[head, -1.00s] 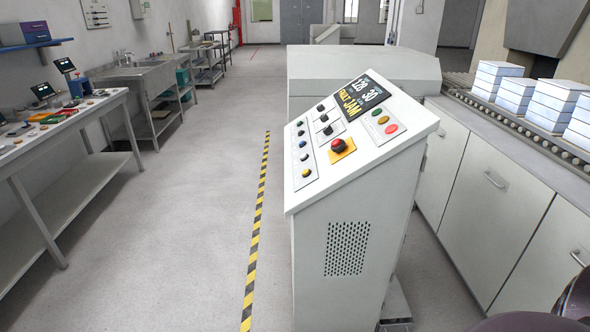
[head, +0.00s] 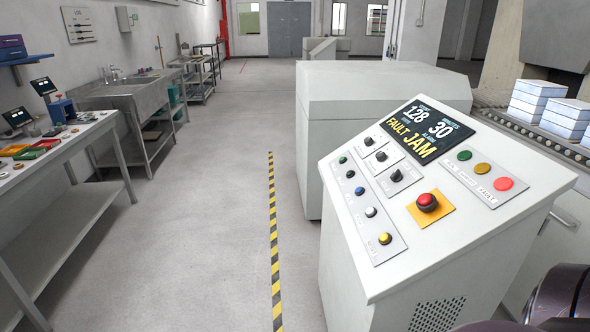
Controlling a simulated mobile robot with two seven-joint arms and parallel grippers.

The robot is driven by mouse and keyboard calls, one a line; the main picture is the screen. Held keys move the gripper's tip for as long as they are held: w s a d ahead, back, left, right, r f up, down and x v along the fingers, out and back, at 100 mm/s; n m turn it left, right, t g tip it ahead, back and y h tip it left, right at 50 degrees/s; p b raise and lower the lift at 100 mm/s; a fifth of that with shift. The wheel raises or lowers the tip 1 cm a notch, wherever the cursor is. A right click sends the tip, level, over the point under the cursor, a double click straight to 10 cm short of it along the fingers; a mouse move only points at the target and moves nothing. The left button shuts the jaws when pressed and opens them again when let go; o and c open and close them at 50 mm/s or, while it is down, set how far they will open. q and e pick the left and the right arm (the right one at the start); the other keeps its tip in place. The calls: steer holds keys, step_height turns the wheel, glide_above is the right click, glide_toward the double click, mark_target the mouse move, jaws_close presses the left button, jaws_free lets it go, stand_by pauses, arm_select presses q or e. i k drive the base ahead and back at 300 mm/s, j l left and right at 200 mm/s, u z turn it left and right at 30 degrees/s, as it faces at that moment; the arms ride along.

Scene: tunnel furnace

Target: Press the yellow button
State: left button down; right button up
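The yellow button (head: 385,238) is a small round button at the near end of a column on the left side of the console's sloped panel (head: 352,282). Above it in that column are white, blue and green buttons. A larger red mushroom button (head: 427,202) sits on a yellow-orange square plate to its right. An amber round light or button (head: 482,168) lies between a green and a red one at the upper right. Neither gripper shows. A dark rounded part, apparently of my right arm, shows at the bottom right corner, apart from the yellow button in the picture.
The console display (head: 427,130) reads FAULT JAM. A conveyor (head: 520,128) with white stacks (head: 535,100) runs behind it to the right. A workbench (head: 75,150) stands at left. A yellow-black floor stripe (head: 272,230) runs along clear floor left of the console.

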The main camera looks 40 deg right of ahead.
mark_target(385, 237)
steer(key=i, duration=2.65)
steer(key=z, duration=0.45)
steer(key=i+z, duration=0.15)
steer(key=z, duration=0.3)
steer(key=j+z, duration=0.1)
steer(key=z, duration=3.25)
steer(key=j, duration=0.1)
